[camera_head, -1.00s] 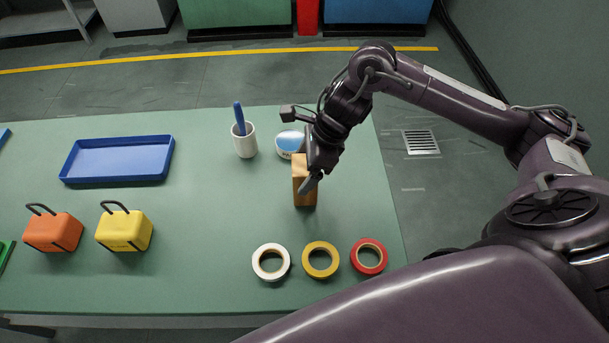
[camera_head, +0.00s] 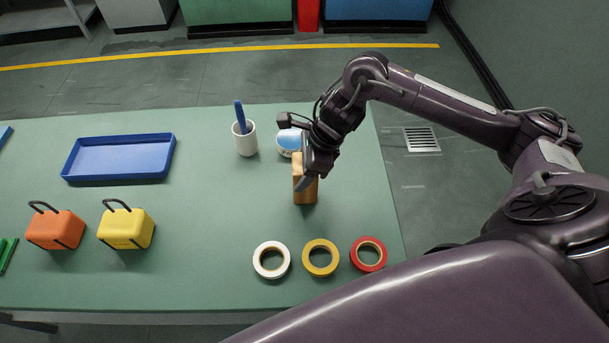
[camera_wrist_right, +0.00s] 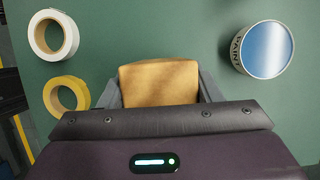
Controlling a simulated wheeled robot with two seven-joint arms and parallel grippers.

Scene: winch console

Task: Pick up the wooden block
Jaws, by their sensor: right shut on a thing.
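The wooden block (camera_head: 304,190) is a light brown upright block on the right part of the green table. In the right wrist view the block (camera_wrist_right: 159,84) sits between the two grey fingers. My right gripper (camera_head: 307,180) is shut on the block from above, with a finger against each side. The block's top is partly hidden by the gripper in the head view. I cannot tell whether its base is clear of the table. My left gripper is not in view.
A paint can (camera_head: 288,142) stands just behind the block, and a white cup (camera_head: 244,139) with a blue handle is left of it. White (camera_head: 271,260), yellow (camera_head: 320,258) and red (camera_head: 369,254) tape rolls lie in front. A blue tray (camera_head: 118,178) lies left.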

